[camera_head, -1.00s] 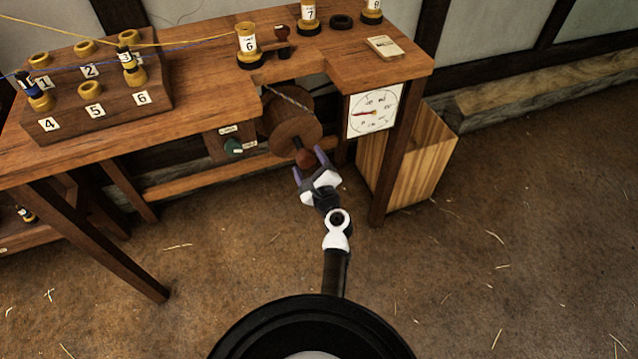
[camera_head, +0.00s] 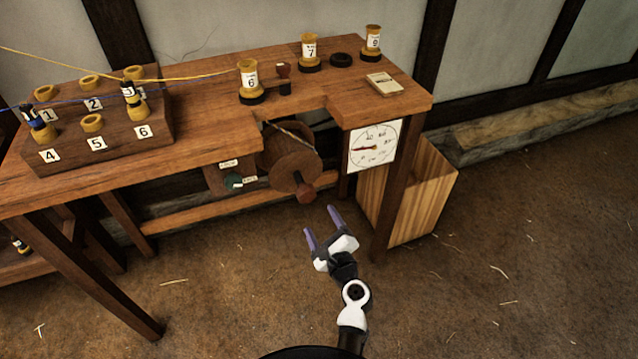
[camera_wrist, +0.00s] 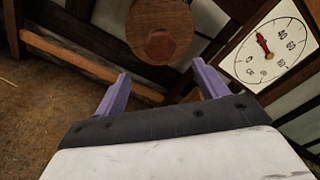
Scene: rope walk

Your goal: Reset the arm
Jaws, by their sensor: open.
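My gripper (camera_head: 322,221) has two purple fingers that stand apart with nothing between them. It is in front of the bench, below and a little right of the wooden crank knob (camera_head: 306,193), and clear of it. The knob sits on a round wooden wheel (camera_head: 284,165) under the bench top. In the wrist view the fingers (camera_wrist: 160,88) are spread, with the knob (camera_wrist: 161,46) and wheel (camera_wrist: 150,18) ahead of them, beyond the fingertips.
A dial gauge (camera_head: 374,147) and wooden bin (camera_head: 420,195) stand right of the wheel. The bench top (camera_head: 200,105) carries several spools and a numbered block (camera_head: 125,148). A green switch knob (camera_head: 233,181) is left of the wheel. The floor (camera_head: 480,290) at the right is open.

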